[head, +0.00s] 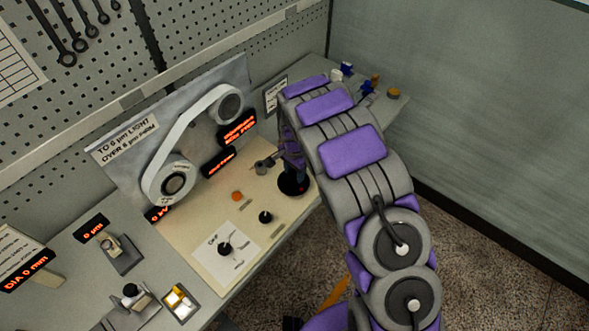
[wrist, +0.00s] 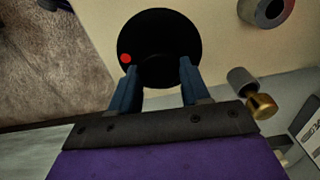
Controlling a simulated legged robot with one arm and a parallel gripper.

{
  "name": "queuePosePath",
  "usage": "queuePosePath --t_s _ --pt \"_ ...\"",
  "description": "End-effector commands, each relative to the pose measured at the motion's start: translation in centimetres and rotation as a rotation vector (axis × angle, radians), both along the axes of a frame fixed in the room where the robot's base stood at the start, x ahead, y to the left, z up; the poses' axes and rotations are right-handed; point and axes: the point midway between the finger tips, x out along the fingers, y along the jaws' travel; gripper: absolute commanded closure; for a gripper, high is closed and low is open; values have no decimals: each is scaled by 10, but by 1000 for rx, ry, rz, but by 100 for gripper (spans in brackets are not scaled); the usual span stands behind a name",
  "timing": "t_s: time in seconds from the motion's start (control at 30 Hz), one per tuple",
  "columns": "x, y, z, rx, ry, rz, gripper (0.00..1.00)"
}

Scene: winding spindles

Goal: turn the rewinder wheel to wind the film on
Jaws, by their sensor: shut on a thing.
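The rewinder wheel, a black disc (wrist: 160,28) with a red dot near its left edge, fills the top middle of the wrist view. In the head view the wheel (head: 293,187) is on the cream panel, partly covered by my arm. My gripper (wrist: 158,72) has its two blue fingers on the near part of the disc, shut on the wheel with a gap between the fingers. The exact contact is dark and hard to see. The white film (head: 190,128) loops around a lower spool (head: 174,183) and an upper spool (head: 229,105) on the upright board.
A small grey cylinder (head: 262,167) stands left of the wheel. An orange button (head: 236,196) and two black knobs (head: 225,248) (head: 265,217) are on the panel. Small blue and yellow parts (head: 347,68) lie at the far bench end. Open floor (head: 480,240) is on the right.

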Motion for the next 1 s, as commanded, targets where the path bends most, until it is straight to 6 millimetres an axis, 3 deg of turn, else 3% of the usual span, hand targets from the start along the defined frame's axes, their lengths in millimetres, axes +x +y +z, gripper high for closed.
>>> queuePosePath --t_s 0.3,0.8,0.83,1.0 --pt "1 2 1 3 -3 -104 84" --pt "1 2 1 3 -4 -122 84" --pt "1 2 1 3 -4 -122 52" --pt "1 1 1 2 -2 -122 36"
